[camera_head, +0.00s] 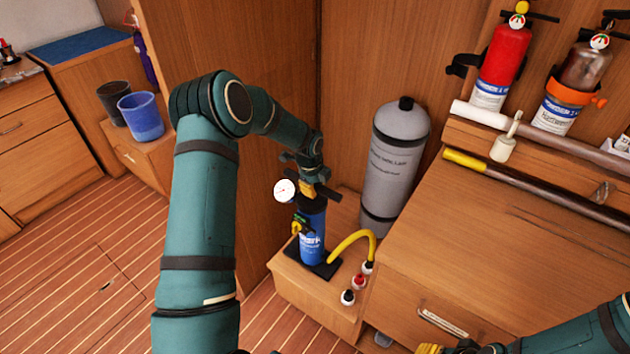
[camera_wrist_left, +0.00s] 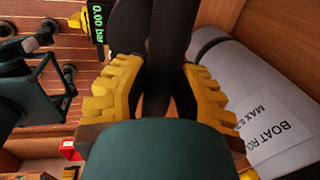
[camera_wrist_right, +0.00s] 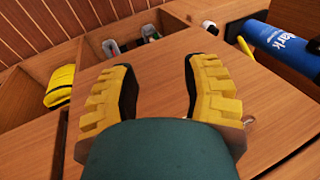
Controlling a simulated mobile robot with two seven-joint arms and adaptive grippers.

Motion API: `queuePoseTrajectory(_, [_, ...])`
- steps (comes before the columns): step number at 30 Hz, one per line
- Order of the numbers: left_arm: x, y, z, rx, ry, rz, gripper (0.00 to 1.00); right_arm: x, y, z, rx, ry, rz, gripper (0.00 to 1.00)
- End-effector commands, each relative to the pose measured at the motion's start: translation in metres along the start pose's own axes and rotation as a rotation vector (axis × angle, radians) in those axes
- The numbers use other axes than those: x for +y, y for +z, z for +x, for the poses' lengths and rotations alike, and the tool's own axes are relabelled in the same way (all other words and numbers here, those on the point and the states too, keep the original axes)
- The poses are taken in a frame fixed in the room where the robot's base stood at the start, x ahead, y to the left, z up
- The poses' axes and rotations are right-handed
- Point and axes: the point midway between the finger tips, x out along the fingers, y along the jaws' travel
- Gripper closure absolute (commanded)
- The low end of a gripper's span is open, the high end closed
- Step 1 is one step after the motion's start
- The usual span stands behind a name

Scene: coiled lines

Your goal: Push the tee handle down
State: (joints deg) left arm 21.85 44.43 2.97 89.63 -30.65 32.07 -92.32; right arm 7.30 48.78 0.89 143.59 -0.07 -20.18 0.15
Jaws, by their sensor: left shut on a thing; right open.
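A blue pump (camera_head: 312,240) with a round white gauge (camera_head: 284,190) stands on a black foot plate on a low wooden ledge. Its black tee handle (camera_head: 328,191) is at the top, low over the body and partly hidden by my left gripper (camera_head: 309,185). In the left wrist view the yellow fingers of this gripper (camera_wrist_left: 153,90) are shut around the dark handle (camera_wrist_left: 158,60). My right gripper (camera_wrist_right: 160,90) is open and empty above a wooden surface, apart from the pump.
A grey cylinder (camera_head: 394,165) stands close right of the pump. A yellow hose (camera_head: 352,242) bends from the pump to small capped fittings (camera_head: 358,281). A wooden cabinet top (camera_head: 500,250) fills the right. A display (camera_wrist_left: 98,20) reads 0.00 bar.

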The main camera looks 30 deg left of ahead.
Motion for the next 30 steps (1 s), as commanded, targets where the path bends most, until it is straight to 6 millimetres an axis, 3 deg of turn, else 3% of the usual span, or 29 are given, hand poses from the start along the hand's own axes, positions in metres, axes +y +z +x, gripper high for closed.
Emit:
queuePoseTrajectory(12, [0.002, -0.001, 0.005, 0.001, 0.005, 0.0, 1.0, 0.0, -0.001, 0.001, 0.002, 0.0, 0.0, 0.53])
queuePoseTrajectory(13, [0.002, -0.001, 0.005, 0.001, 0.005, 0.0, 0.61, 0.001, -0.001, 0.001, 0.002, 0.0, 0.0, 0.53])
queuePoseTrajectory(15, [0.002, 0.0, 0.005, 0.001, 0.004, 0.0, 0.41, 0.001, -0.001, 0.001, 0.002, 0.0, 0.0, 0.53])
queuePoseTrajectory(25, [0.001, 0.0, 0.002, 0.0, 0.0, 0.0, 0.41, 0.0, -0.001, 0.001, 0.002, 0.0, 0.0, 0.53])
queuePoseTrajectory(30, [0.0, 0.001, -0.016, -0.001, -0.002, -0.001, 0.41, 0.0, -0.001, 0.001, 0.002, 0.0, 0.0, 0.53])
